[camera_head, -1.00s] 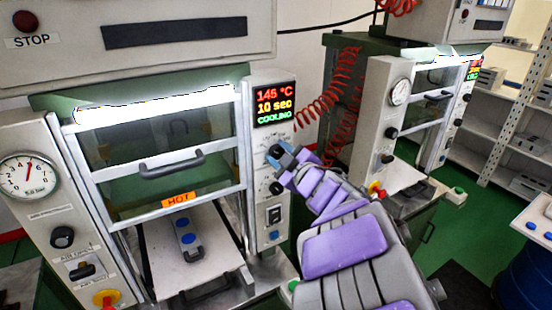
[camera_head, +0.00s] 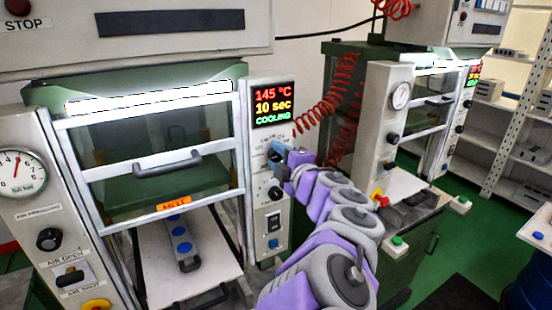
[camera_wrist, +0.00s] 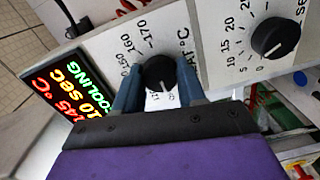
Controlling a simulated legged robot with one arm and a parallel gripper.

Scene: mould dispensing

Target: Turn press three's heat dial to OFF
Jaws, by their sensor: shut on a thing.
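The heat dial (camera_wrist: 158,74) is a round black knob on the press's white side panel, with a printed °C scale showing 150, 160 and 170. My gripper (camera_wrist: 157,88) is shut on it, one blue finger on each side. The dial's pointer is not clear to me. In the head view my gripper (camera_head: 283,158) is at the panel just below the display and mostly hides the dial. The display (camera_head: 273,105) reads 145 °C, 10 sec, COOLING.
A second dial (camera_wrist: 275,38), marked in seconds, sits close beside the heat dial. Below it are a switch (camera_head: 273,222) and a blue button (camera_head: 273,243). The press door (camera_head: 160,165) has a handle and an orange HOT label. Another press (camera_head: 400,150) stands to the right.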

